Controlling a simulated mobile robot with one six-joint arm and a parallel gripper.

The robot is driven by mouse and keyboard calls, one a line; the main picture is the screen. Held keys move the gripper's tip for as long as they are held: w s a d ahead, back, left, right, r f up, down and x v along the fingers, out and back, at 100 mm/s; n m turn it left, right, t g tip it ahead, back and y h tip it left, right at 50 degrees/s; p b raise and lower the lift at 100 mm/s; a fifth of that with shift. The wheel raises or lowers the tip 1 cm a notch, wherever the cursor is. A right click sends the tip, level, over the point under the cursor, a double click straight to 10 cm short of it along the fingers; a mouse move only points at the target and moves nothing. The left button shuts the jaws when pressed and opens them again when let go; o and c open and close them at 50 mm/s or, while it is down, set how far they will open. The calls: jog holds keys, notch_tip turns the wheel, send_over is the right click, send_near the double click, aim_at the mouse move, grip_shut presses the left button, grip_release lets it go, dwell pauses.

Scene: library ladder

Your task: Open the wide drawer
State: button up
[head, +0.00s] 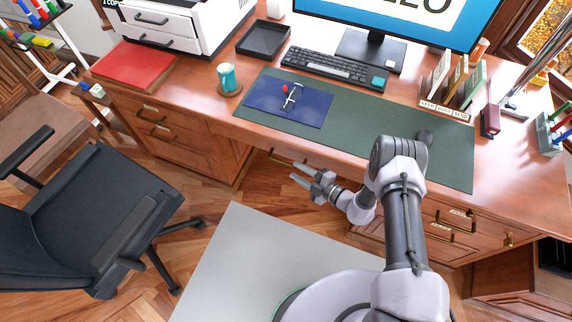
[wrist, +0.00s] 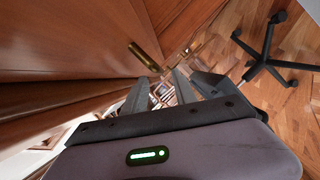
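The wide drawer sits under the middle of the desktop, and its front is mostly hidden by the desk edge in the head view. Its brass bar handle (head: 282,159) shows just below that edge. My gripper (head: 298,176) is in front of and slightly below the handle, with its fingers apart and nothing between them. In the wrist view, a brass handle (wrist: 145,56) on a wooden front lies just beyond the fingertips of my gripper (wrist: 160,86). The handle looks apart from the fingers. The drawer appears shut.
The desk (head: 215,115) has drawer stacks on both sides, with brass handles. A black office chair (head: 95,200) stands at the left; its wheeled foot shows in the wrist view (wrist: 268,60). The floor between chair and desk is clear.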

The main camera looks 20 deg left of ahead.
aim_at(286, 163)
jog(key=b+x, duration=0.1)
jog(key=x, duration=0.5)
jog(key=shift+w, duration=0.1)
jog(key=shift+c, duration=0.4)
grip_shut()
dwell(0.8)
